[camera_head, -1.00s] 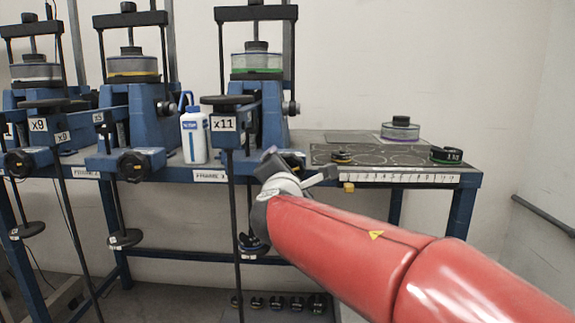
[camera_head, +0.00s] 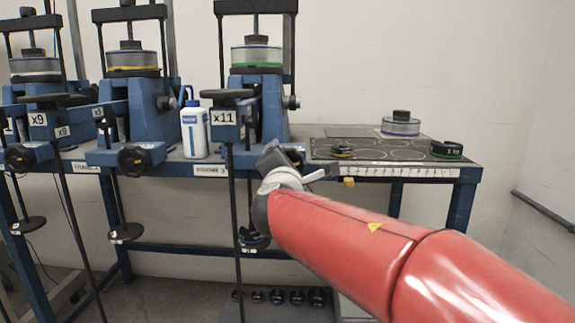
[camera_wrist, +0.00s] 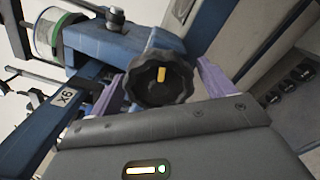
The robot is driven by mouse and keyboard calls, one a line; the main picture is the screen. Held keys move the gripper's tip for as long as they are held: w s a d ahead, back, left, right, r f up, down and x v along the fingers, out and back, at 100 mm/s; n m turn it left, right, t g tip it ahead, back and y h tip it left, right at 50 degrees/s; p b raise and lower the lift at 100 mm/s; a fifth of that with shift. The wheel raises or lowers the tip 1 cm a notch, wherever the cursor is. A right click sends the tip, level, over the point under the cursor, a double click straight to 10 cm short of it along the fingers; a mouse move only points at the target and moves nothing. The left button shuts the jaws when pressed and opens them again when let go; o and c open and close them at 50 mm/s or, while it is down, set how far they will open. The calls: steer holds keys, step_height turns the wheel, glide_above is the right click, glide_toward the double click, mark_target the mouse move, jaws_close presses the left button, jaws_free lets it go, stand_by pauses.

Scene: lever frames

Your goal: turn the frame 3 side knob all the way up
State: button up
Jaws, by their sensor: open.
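Frame 3 (camera_head: 258,112) is the rightmost blue lever frame, with an x11 label and a green-ringed cell on top. In the wrist view, a black lobed knob (camera_wrist: 160,91) with a yellow mark faces me. The mark stands nearly upright. My gripper (camera_wrist: 163,82) is open, with a purple finger on each side of the knob; I cannot tell whether they touch it. In the head view my gripper (camera_head: 300,170) hides most of the knob at the table's front edge. A smaller black knob (camera_head: 291,103) sits on the right side of the frame's column.
Two similar frames stand to the left. A white bottle (camera_head: 195,133) stands just left of frame 3. A thin hanging rod (camera_head: 233,210) drops in front of the table. The table's right half has a dark mat (camera_head: 390,158) with a few weights. Several weights lie on the floor.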

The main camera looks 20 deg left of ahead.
steer(key=shift+s, duration=0.1)
steer(key=b+v, duration=0.2)
steer(key=v, duration=0.4)
steer(key=shift+o, duration=0.4)
steer(key=shift+r, duration=0.15)
steer(key=w+n+p, duration=0.1)
steer(key=n+p, duration=0.1)
steer(key=n, duration=0.1)
steer(key=w+n+p, duration=0.1)
steer(key=n+p, duration=0.1)
steer(key=n, duration=0.1)
steer(key=w+a+n+p, duration=0.1)
steer(key=n+p, duration=0.1)
steer(key=p, duration=0.1)
steer(key=shift+w+f+n, duration=0.25)
steer(key=shift+w+n, duration=0.15)
